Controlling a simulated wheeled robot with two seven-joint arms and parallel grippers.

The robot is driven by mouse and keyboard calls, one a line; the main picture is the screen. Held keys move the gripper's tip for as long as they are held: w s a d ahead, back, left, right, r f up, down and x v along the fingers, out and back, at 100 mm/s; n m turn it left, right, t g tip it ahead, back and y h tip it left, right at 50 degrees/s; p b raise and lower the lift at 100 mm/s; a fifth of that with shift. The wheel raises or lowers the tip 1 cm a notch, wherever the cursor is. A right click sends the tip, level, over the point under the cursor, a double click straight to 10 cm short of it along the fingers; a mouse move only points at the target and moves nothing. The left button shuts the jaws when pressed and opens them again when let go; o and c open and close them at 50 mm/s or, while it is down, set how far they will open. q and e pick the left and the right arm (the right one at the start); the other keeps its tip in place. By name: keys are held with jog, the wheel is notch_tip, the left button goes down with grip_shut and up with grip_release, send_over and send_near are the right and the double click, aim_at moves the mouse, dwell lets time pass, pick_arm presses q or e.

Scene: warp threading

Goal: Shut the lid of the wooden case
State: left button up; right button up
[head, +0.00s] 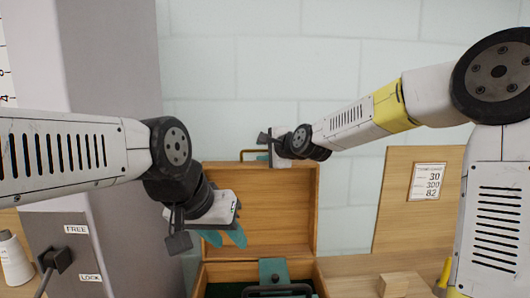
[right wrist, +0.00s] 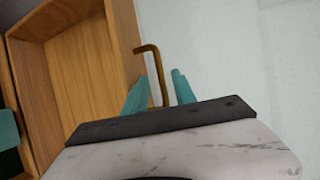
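The wooden case (head: 318,283) is at the bottom centre of the head view, with its lid (head: 290,215) standing open and upright behind it. A brass handle (head: 248,153) is at the lid's top edge. It also shows as a bent rod (right wrist: 155,55) in the right wrist view. My right gripper (head: 272,148) is at the lid's top edge. In the right wrist view its teal fingers (right wrist: 162,82) are apart, with the handle between them and gaps visible. My left gripper (head: 226,238) is in front of the lid's left side, its teal fingers apart and empty.
The case holds a teal item (head: 272,270) and a dark handle-shaped part (head: 278,290). A wooden block (head: 392,285) stands on the table at right, before a board with a paper notice (head: 427,181). A grey machine column (head: 105,225) and a white cone (head: 14,260) are at left.

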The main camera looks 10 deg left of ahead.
aim_at(257, 151)
jog(key=shift+x, duration=2.45)
jog(key=shift+c, duration=0.2)
grip_shut()
